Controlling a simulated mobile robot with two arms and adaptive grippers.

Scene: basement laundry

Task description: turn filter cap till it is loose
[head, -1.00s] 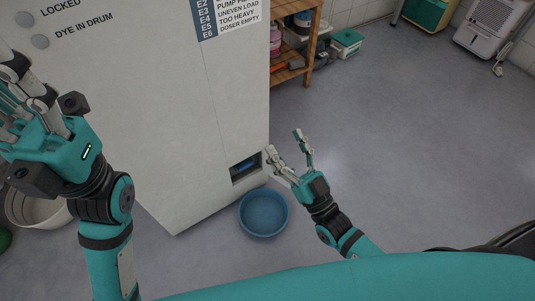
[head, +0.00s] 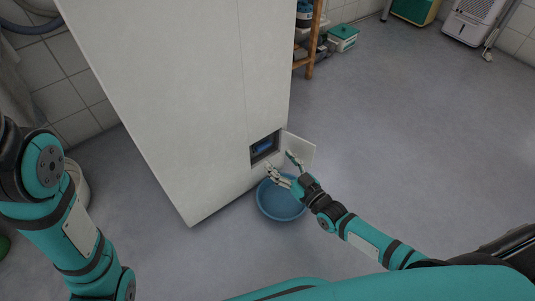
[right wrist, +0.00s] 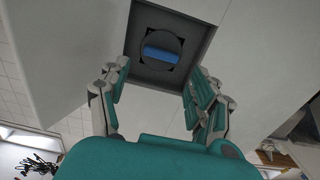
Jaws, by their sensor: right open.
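The filter cap is a round dark cap with a blue grip bar. It sits in a dark square recess low in the white machine (head: 215,110), in the head view (head: 263,147) and the right wrist view (right wrist: 162,54). The blue bar lies roughly level in the wrist view. My right gripper (head: 281,163) is open and empty just in front of the recess, fingers pointing at it. In the right wrist view its fingers (right wrist: 158,80) spread either side below the cap, apart from it. My left arm shows at the left; its gripper is out of view.
A small white flap (head: 301,150) stands open to the right of the recess. A blue basin (head: 278,201) is on the floor below, partly behind my right gripper. A wooden shelf (head: 312,45) stands behind. The floor at right is clear.

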